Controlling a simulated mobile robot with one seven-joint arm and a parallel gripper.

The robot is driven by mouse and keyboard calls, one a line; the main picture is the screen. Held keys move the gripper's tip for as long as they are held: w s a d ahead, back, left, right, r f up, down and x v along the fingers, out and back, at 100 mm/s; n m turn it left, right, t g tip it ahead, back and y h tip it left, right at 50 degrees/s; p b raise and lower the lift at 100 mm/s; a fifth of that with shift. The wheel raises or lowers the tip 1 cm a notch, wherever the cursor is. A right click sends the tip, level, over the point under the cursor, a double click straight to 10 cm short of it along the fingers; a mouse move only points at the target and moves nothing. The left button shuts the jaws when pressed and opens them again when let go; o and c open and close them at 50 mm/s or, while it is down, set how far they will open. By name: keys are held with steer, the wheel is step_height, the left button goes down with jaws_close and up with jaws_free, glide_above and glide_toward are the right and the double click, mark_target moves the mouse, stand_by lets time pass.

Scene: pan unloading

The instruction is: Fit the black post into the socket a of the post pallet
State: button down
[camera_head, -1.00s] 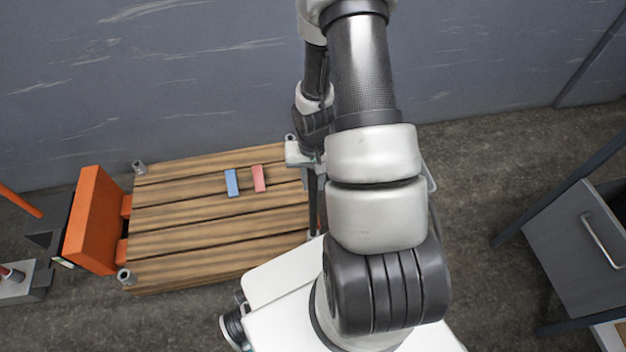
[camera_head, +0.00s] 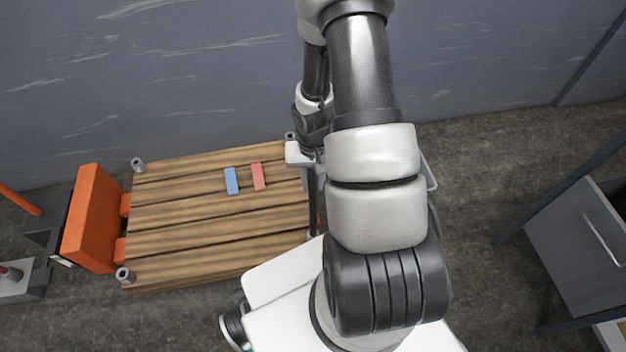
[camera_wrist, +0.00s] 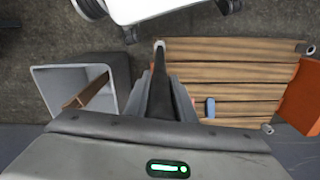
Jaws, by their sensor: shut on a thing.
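My gripper (camera_head: 303,158) is shut on the black post (camera_head: 313,205) at the right end of the pallet, partly hidden behind my arm. In the wrist view, the post (camera_wrist: 161,80) runs out between the fingers. The wooden post pallet (camera_head: 215,225) has grey corner sockets, at the far left (camera_head: 138,165), near left (camera_head: 125,277) and far right (camera_head: 290,137). The near-right corner is hidden in the head view. No socket letters are readable.
A blue block (camera_head: 231,182) and a pink block (camera_head: 258,177) lie on the pallet. An orange upright piece (camera_head: 90,220) stands at its left end. A grey open bin (camera_wrist: 115,75) with a wooden piece is left of the post in the wrist view. A grey drawer cabinet (camera_head: 575,260) stands right.

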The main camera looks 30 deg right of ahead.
mark_target(313, 190)
steer(key=shift+f+b, duration=1)
steer(key=shift+f, duration=0.25)
stand_by(0.6)
steer(key=shift+f, duration=0.95)
stand_by(0.5)
steer(key=c, duration=1.4)
jaws_free()
step_height(313, 190, up, 18)
steer(key=p, duration=0.5)
steer(key=shift+f, duration=0.25)
